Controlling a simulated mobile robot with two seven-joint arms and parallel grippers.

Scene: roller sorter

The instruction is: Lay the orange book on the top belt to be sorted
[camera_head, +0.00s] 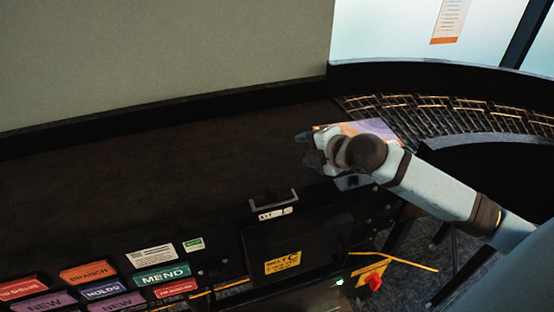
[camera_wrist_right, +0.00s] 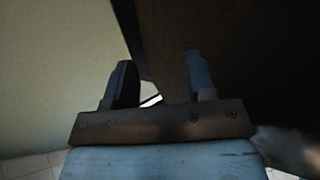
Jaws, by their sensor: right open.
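A flat book-like item (camera_head: 378,127) with orange and lilac on its cover lies at the right end of the dark top belt (camera_head: 200,165), where the rollers begin. My right arm hides much of it, so I cannot tell if it is the orange book. My right gripper (camera_head: 306,148) is over the belt, just left of this item, with its fingers pointing left. In the right wrist view the gripper (camera_wrist_right: 160,65) is open, with no book held between its fingers. My left gripper is out of view.
A curved roller track (camera_head: 450,115) leads off to the right. Coloured label plates, including a green MEND plate (camera_head: 161,276), sit at the front left. A handle (camera_head: 274,203) and a red button (camera_head: 374,282) are on the front side. The belt's left part is clear.

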